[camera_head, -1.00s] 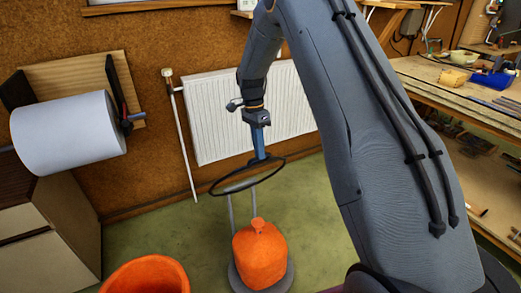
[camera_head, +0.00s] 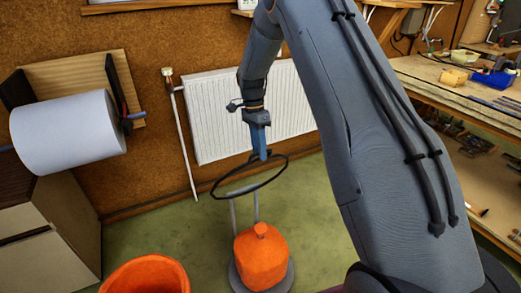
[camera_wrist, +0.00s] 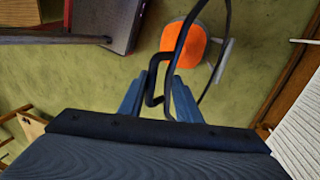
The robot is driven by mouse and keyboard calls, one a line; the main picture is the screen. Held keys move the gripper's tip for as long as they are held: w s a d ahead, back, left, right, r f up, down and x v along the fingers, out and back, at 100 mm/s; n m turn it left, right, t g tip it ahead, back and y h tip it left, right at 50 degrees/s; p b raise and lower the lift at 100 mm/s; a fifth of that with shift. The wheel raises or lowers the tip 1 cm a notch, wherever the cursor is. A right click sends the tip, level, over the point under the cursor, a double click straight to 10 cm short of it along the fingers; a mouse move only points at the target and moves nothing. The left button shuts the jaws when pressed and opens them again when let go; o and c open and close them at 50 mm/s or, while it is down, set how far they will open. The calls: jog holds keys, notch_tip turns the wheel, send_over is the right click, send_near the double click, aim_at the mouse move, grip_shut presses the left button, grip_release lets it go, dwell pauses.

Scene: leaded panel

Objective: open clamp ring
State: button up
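The clamp ring (camera_head: 213,192) is a thin black hoop at the top of a grey stand (camera_head: 233,215), tilted with its right side higher. An orange bag-like thing (camera_head: 262,258) is on the stand's round base below it. My gripper (camera_head: 262,157) is at the ring's far, upper side. In the wrist view my gripper (camera_wrist: 159,85) has a bent black part of the ring (camera_wrist: 152,90) between its two fingers, which look shut on it. The exact contact is partly hidden. The orange thing also shows there, beyond the ring (camera_wrist: 183,42).
A white radiator (camera_head: 215,115) and a thin pipe (camera_head: 182,140) are on the wall behind. An orange bucket (camera_head: 145,272) is at lower left, below a white paper roll (camera_head: 65,135). A cluttered workbench (camera_head: 440,80) is at right.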

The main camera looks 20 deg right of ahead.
jog(key=shift+r, duration=0.2)
jog(key=b+v, duration=0.2)
jog(key=v, duration=0.5)
jog(key=shift+r, duration=0.3)
jog(key=shift+w, duration=0.1)
jog(key=shift+c, duration=0.4)
